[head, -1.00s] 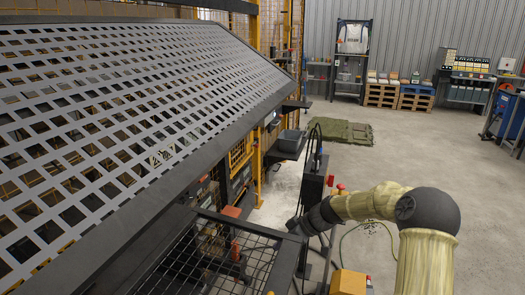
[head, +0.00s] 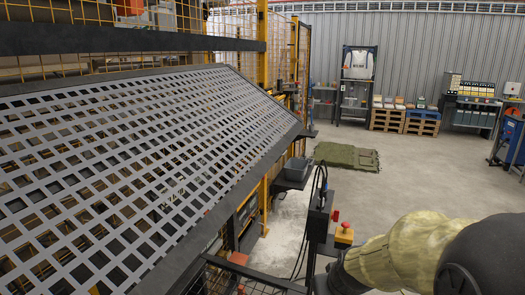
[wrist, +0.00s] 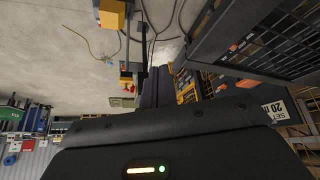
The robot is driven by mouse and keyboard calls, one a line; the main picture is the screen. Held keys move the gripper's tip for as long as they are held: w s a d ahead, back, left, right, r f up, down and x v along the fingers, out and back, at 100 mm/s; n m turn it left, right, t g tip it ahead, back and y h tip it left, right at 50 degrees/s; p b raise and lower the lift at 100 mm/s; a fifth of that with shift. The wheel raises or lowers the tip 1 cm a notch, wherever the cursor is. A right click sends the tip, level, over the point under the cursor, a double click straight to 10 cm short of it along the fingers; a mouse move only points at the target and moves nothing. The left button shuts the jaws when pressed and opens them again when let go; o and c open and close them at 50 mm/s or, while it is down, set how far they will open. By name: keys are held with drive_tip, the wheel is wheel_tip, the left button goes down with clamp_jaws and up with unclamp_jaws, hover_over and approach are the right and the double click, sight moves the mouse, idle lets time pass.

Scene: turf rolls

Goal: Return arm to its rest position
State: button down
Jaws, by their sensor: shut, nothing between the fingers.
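My arm (head: 405,252), in cream sleeves with dark joints, crosses the lower right corner of the head view. Its far dark end runs down to the bottom edge, and the fingers do not show there. In the wrist view my gripper (wrist: 158,76) shows as two dark purplish fingers side by side beyond the black wrist housing. They are shut with nothing between them. The fingers point towards the floor area near cables and dark frames; I cannot tell how far off these are.
A sloping perforated metal panel (head: 130,165) fills the left. A dark post (head: 318,215) with cables and a yellow box with a red button (head: 344,234) stand close to the arm. A green turf piece (head: 347,156) lies on open floor. Pallets (head: 403,121) and shelves line the back wall.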

drive_tip(key=s+f+m+g, duration=0.1)
drive_tip(key=s+f+g, duration=0.2)
drive_tip(key=s, duration=0.8)
drive_tip(key=shift+s+f+m+h, duration=0.2)
drive_tip(key=shift+f+m+h, duration=0.15)
drive_tip(key=shift+f, duration=0.35)
